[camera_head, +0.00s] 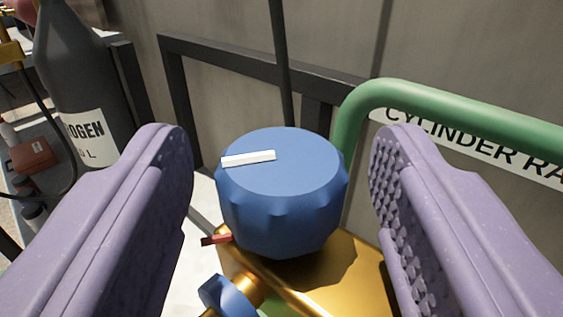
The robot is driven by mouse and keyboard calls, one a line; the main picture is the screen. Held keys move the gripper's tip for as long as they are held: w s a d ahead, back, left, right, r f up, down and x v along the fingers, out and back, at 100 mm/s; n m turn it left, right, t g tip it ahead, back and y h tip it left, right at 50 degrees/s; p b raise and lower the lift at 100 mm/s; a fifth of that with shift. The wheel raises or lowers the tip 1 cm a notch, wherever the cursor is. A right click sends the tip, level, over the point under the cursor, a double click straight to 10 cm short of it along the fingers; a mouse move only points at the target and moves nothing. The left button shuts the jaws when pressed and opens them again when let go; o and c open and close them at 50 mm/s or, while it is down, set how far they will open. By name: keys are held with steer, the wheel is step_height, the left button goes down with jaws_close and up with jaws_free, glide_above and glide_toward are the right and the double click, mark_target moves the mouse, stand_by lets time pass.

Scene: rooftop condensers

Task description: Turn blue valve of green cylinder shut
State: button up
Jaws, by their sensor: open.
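The blue valve (283,192) is a ridged knob with a white bar mark on its top, pointing to the left. It sits on a brass body (330,277) in the middle of the head camera view. A small red pointer (216,239) sticks out below the knob at its left. My gripper (281,185) is open, with one purple finger on each side of the knob and visible gaps to both. Little of the green cylinder shows; a bit of green (272,311) is visible under the brass at the bottom edge.
A green pipe (450,108) curves down behind the knob at right. A dark frame (250,58) and a "CYLINDER RA..." sign (480,145) are on the wall behind. A dark grey nitrogen cylinder (75,65) stands at left. A smaller blue knob (226,294) sits low on the brass.

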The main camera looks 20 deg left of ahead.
steer(key=c, duration=1.1)
steer(key=shift+o, duration=0.2)
